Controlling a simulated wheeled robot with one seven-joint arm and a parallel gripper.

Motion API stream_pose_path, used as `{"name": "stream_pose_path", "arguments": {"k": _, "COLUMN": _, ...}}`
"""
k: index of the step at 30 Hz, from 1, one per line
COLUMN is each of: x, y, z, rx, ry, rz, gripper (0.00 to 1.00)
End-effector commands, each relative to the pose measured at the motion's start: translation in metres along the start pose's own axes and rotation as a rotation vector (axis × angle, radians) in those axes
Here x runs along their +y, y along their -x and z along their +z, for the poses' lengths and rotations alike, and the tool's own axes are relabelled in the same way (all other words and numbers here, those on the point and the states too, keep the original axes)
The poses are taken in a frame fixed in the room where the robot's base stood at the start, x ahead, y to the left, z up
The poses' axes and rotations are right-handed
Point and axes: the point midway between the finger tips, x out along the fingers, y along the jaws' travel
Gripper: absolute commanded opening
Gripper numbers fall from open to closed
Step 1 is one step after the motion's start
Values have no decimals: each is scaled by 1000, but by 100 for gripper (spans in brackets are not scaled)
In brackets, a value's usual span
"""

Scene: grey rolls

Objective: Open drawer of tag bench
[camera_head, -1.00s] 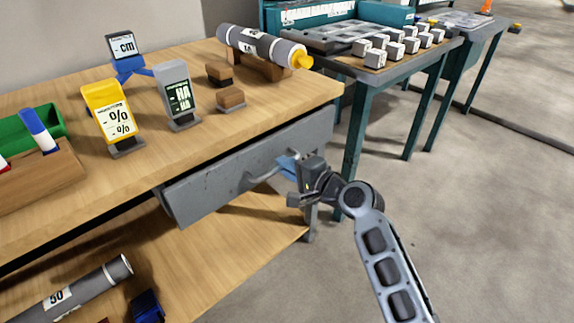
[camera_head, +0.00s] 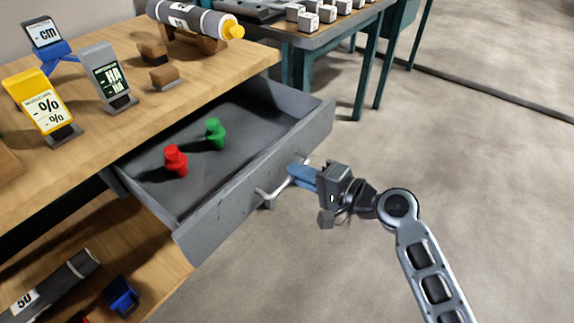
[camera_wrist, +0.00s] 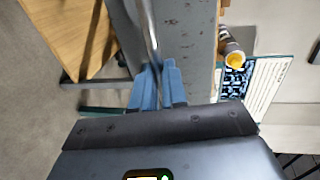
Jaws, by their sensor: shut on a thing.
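The grey drawer (camera_head: 226,212) of the wooden-topped tag bench (camera_head: 130,105) stands well out from the bench in the head view. A red piece (camera_head: 176,162) and a green piece (camera_head: 216,135) stand upright inside it. A pale bar handle (camera_head: 268,196) is fixed to its front. My gripper (camera_head: 296,174) is at the right part of the handle, with its blue fingers shut on it. In the wrist view, the handle (camera_wrist: 148,35) runs between the blue fingers (camera_wrist: 157,82) beside the drawer front (camera_wrist: 187,45).
Tag stands (camera_head: 112,82) and a grey roll with a yellow end (camera_head: 195,18) are on the bench top. Another roll (camera_head: 50,288) and a blue item (camera_head: 121,297) lie on the lower shelf. A second table (camera_head: 330,30) stands behind. The floor on the right is clear.

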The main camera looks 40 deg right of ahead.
Motion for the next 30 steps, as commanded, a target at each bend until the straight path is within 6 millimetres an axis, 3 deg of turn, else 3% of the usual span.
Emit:
{"name": "stream_pose_path", "arguments": {"k": 15, "x": 2, "y": 7, "z": 0, "rx": 0, "ry": -1, "rz": 2, "gripper": 0}}
{"name": "stream_pose_path", "arguments": {"k": 16, "x": 2, "y": 7, "z": 0, "rx": 0, "ry": -1, "rz": 2, "gripper": 15}}
{"name": "stream_pose_path", "arguments": {"k": 23, "x": 2, "y": 7, "z": 0, "rx": 0, "ry": 0, "rz": 1, "gripper": 37}}
{"name": "stream_pose_path", "arguments": {"k": 30, "x": 2, "y": 7, "z": 0, "rx": 0, "ry": 0, "rz": 1, "gripper": 38}}
